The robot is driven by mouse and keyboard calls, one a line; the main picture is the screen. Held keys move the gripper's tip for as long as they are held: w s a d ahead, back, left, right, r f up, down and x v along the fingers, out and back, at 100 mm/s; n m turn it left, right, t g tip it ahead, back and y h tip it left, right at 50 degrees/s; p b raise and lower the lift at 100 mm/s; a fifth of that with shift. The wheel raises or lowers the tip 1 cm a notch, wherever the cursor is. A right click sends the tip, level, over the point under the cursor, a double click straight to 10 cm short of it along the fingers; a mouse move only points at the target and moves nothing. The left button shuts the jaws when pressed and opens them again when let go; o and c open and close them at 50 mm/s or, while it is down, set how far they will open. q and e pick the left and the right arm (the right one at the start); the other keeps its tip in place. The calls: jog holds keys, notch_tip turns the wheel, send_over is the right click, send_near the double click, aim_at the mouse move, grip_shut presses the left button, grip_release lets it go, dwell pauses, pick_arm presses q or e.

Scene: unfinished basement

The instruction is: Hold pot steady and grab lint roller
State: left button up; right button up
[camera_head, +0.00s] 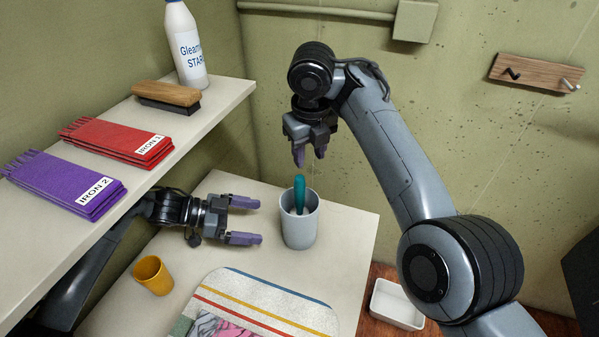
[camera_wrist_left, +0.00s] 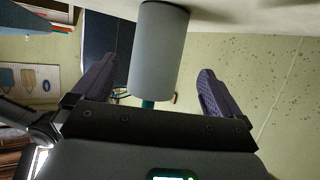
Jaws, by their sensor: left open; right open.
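A grey pot (camera_head: 299,228) stands upright on the table. A teal handle (camera_head: 300,192), likely the lint roller's, sticks up out of it. My left gripper (camera_head: 253,221) is open beside the pot on its left, fingers pointing at it. In the left wrist view, the pot (camera_wrist_left: 158,50) appears upside down between and beyond the open fingers of my left gripper (camera_wrist_left: 160,85), and a bit of the teal handle (camera_wrist_left: 148,104) shows at its rim. My right gripper (camera_head: 310,156) points down above the teal handle, open and apart from it. The rest of the roller is hidden inside the pot.
A shelf (camera_head: 225,92) at left holds purple (camera_head: 65,183) and red (camera_head: 117,142) folded cloths, a brush (camera_head: 167,96) and a starch bottle (camera_head: 186,45). A yellow cup (camera_head: 152,275) and striped mat (camera_head: 262,303) are on the table. A white bin (camera_head: 396,305) sits on the floor.

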aim_at(291, 226)
jog(key=s+a+n, duration=0.1)
jog(key=s+a+r+n, duration=0.1)
jog(key=shift+s+r+n+h, duration=0.25)
jog(key=shift+s+n+h, duration=0.05)
jog(key=f, duration=0.1)
jog(key=s+f+m+g, duration=0.1)
jog(key=f, duration=0.1)
jog(key=shift+f, duration=0.15)
pick_arm(q)
jog(key=shift+d, duration=0.15)
pick_arm(e)
jog(key=shift+f+m+g, duration=0.3)
jog(key=shift+f, duration=0.1)
pick_arm(q)
jog(key=shift+d+f, duration=0.15)
jog(key=shift+d, duration=0.1)
pick_arm(e)
jog(key=shift+f, duration=0.15)
pick_arm(q)
jog(key=x, duration=1)
jog(key=shift+w, duration=0.1)
jog(key=c, duration=0.7)
pick_arm(e)
jog(key=shift+c, duration=0.2)
